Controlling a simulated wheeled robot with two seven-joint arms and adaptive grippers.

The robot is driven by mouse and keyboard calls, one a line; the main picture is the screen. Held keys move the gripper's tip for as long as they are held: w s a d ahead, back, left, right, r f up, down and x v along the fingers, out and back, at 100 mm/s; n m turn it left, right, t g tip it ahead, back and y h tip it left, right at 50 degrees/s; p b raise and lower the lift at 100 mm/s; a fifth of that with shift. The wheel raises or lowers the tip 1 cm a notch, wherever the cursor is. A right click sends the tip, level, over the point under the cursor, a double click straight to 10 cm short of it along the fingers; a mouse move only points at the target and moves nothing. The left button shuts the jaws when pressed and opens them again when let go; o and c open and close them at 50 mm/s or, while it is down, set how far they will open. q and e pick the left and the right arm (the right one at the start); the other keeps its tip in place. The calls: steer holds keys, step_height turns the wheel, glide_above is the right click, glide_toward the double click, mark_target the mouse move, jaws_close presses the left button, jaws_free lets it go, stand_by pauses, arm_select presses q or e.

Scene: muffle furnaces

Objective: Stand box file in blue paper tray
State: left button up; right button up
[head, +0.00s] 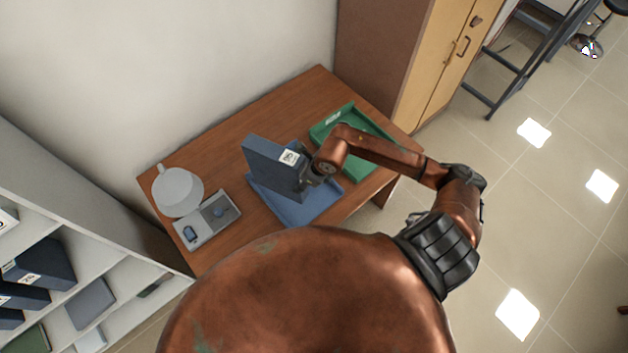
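A dark blue box file (272,168) with a white label stands upright, slightly tilted in the picture, over the blue paper tray (298,211) on the wooden desk. Whether its bottom rests in the tray or hangs just above it I cannot tell. My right gripper (308,179) is at the right edge of the box file, with its fingers at the file's side. It appears closed on the file, though the fingertips are partly hidden. My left gripper is not in view.
A green paper tray (374,155) lies behind my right arm. A white round container (178,192) and a grey tray (208,222) with small items stand at the left of the desk (290,103). A shelf (98,222) stands left, a wooden cabinet (425,75) at the back right.

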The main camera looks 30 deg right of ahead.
steer(key=w+d+f+p, duration=0.1)
steer(key=d+f+p, duration=0.1)
steer(key=d+f, duration=0.4)
steer(key=shift+w+d+f, duration=0.15)
steer(key=shift+d+f, duration=0.15)
steer(key=shift+f, duration=1.6)
steer(key=o, duration=1.4)
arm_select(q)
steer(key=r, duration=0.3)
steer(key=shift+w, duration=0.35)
arm_select(e)
steer(key=shift+o, duration=0.5)
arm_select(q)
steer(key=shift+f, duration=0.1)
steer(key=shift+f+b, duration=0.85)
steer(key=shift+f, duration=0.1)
arm_select(e)
steer(key=v, duration=1.2)
steer(key=shift+d, duration=0.1)
